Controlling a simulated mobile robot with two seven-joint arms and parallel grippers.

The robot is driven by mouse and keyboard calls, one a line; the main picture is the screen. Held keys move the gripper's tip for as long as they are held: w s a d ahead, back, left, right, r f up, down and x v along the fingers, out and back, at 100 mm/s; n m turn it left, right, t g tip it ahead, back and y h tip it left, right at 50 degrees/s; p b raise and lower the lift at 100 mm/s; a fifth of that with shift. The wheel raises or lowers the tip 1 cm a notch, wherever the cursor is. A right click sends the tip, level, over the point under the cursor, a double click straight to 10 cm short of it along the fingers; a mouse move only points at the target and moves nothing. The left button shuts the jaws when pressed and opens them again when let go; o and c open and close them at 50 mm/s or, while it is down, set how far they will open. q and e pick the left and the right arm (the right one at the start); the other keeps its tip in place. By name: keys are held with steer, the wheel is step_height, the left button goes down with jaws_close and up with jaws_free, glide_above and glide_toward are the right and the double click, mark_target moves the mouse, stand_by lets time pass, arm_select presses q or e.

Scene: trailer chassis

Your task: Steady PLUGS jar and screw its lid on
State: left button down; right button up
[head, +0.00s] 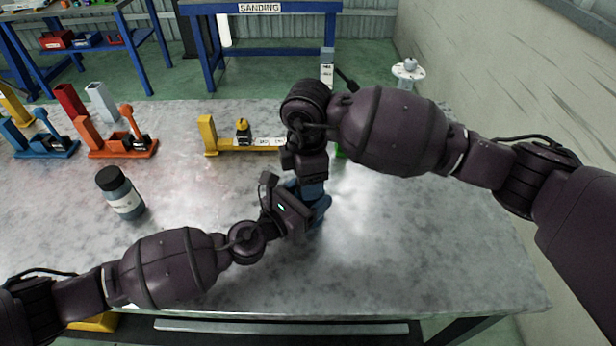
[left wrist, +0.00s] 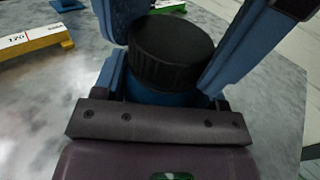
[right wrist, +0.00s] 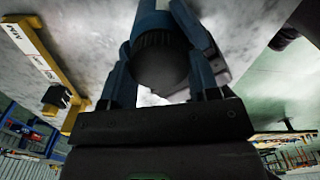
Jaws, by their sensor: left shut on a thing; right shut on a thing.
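A jar with a blue body (left wrist: 160,98) and a black ribbed lid (left wrist: 172,50) stands on the grey metal table; its label is hidden. My left gripper (head: 318,208) is shut on the jar body from the side, one blue finger on each side in the left wrist view. My right gripper (head: 312,187) comes down from above and is shut on the black lid, which also shows between its fingers in the right wrist view (right wrist: 160,62). The lid sits on top of the jar; how tightly it is seated I cannot tell. My arms hide most of the jar in the head view.
A second jar (head: 122,196) with a black lid and white label stands at the left. Behind are a yellow gauge fixture (head: 211,136), orange (head: 122,147) and blue (head: 42,146) fixtures. A wall rises at the right. The table's front right is clear.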

steer(key=m, duration=0.3)
steer(key=shift+a, duration=0.15)
steer(key=m, duration=0.2)
steer(key=shift+w+m, duration=0.1)
steer(key=shift+m, duration=0.2)
steer(key=o, duration=0.9)
steer(key=shift+r, duration=2.25)
steer(key=shift+c, duration=0.4)
